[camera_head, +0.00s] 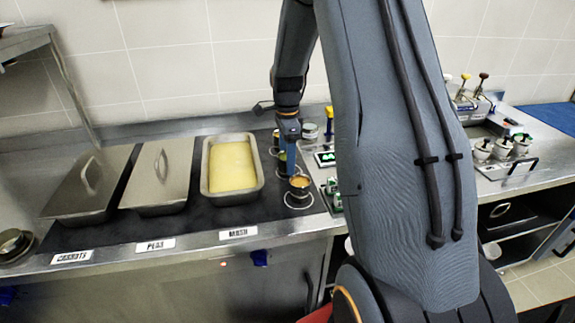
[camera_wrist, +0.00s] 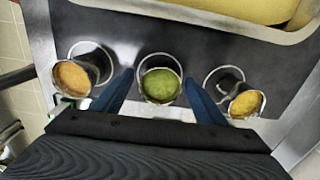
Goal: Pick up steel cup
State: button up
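Three small steel cups stand in a row on the dark counter strip. In the wrist view the left cup (camera_wrist: 72,78) holds orange food, the middle cup (camera_wrist: 160,84) holds green food, and the right cup (camera_wrist: 245,103) holds yellow-orange food. My gripper (camera_wrist: 158,90) is open, with one blue finger on each side of the middle cup. I cannot tell whether the fingers touch it. In the head view my gripper (camera_head: 288,160) points down among the cups and partly hides the middle one; the orange-filled cup (camera_head: 300,185) is in front.
Left of the cups is a tray of yellow mash (camera_head: 207,183), then two lidded steel pans (camera_head: 160,178) (camera_head: 92,185). A small screen (camera_head: 325,158) is close on the right. Sauce pumps and pots (camera_head: 500,148) stand further right.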

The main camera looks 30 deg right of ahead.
jog(key=c, duration=1.1)
jog(key=shift+r, duration=0.1)
